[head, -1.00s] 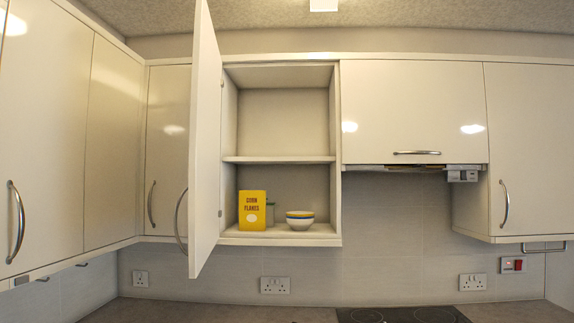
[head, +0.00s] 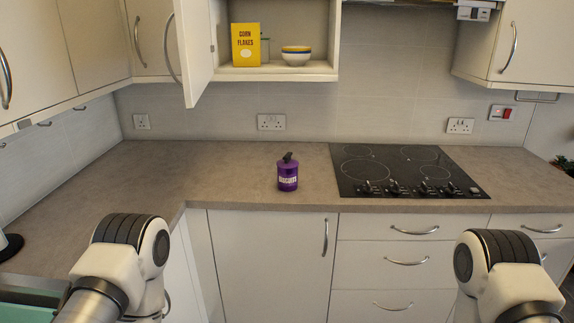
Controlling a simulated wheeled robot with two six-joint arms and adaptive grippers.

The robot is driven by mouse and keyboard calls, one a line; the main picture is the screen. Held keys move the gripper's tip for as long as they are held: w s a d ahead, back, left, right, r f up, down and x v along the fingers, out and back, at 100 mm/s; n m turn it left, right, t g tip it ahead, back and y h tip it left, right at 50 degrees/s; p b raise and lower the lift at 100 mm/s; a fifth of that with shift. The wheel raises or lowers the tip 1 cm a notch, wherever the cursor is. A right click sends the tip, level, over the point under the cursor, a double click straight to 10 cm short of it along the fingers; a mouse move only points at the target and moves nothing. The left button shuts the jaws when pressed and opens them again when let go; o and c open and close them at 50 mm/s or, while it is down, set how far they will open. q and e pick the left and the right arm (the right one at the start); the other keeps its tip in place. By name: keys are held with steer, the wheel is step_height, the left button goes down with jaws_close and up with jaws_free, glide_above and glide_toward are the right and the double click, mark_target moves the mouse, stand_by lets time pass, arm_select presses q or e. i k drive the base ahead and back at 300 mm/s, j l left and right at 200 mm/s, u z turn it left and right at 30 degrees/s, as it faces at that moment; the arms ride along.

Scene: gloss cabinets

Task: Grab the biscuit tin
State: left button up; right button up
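The biscuit tin (head: 288,176) is a small purple cylinder with pale lettering and a dark knob on its lid. It stands upright on the grey-brown worktop, left of the hob and near the front edge. My two arms show at the bottom left and bottom right of the head view, both well short of the tin. Neither gripper is in view.
The black hob (head: 405,172) lies right of the tin. An open wall cabinet door (head: 193,50) hangs above, left of a shelf holding a corn flakes box (head: 245,45) and bowls (head: 296,56). The worktop (head: 225,165) around the tin is clear.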

mark_target(287, 179)
steer(key=i+l+u, duration=0.25)
steer(key=i+l, duration=0.15)
steer(key=l, duration=0.25)
steer(key=i+l+u, duration=0.1)
steer(key=l, duration=0.25)
steer(key=i+l+u, duration=0.15)
steer(key=i+l, duration=0.15)
steer(key=i+l+u, duration=0.1)
steer(key=l, duration=0.3)
steer(key=i+l+u, duration=0.1)
steer(key=l, duration=0.3)
steer(key=i, duration=0.1)
